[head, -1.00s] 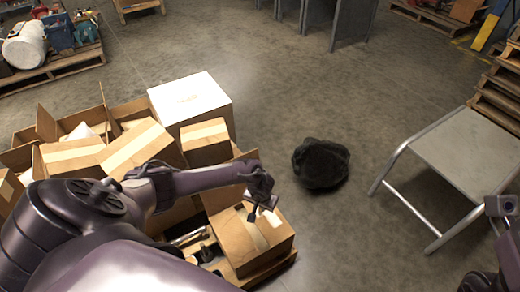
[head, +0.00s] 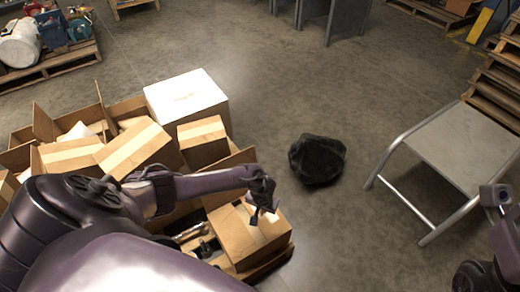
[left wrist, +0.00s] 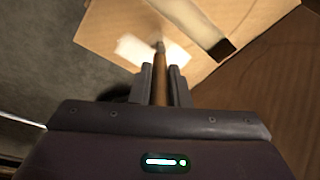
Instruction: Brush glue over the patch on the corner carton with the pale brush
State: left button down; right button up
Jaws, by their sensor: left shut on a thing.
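The corner carton (head: 232,243) is a closed brown box at the front right of the carton pile. In the left wrist view its top (left wrist: 112,28) carries a white patch (left wrist: 140,50) beside a pale tape strip (left wrist: 192,18). My left gripper (head: 262,207) is above this carton. In the left wrist view the left gripper (left wrist: 164,74) is shut on the brown handle of a brush (left wrist: 160,82). The brush's tip overlaps the patch in the picture; I cannot tell whether it touches. My right arm's end (head: 495,198) shows at the right edge, its fingers unclear.
Open and closed cartons (head: 70,153) and a white box (head: 187,98) crowd around the corner carton. A black bag (head: 317,160) lies on the floor to the right. A grey metal step (head: 460,145) stands farther right. The floor between is clear.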

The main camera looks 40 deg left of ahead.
pick_arm(q)
jog(key=shift+s+d, duration=0.15)
jog(key=shift+d, duration=0.2)
jog(key=shift+a, duration=0.1)
jog(key=shift+w+a+f, duration=0.1)
jog(key=shift+w+a, duration=0.15)
jog(key=shift+a, duration=0.25)
jog(key=shift+w+a, duration=0.2)
jog(key=shift+a, duration=0.3)
jog(key=shift+d, duration=0.1)
jog(key=shift+s+d+p, duration=0.5)
jog(key=shift+d, duration=0.5)
jog(key=shift+d, duration=0.15)
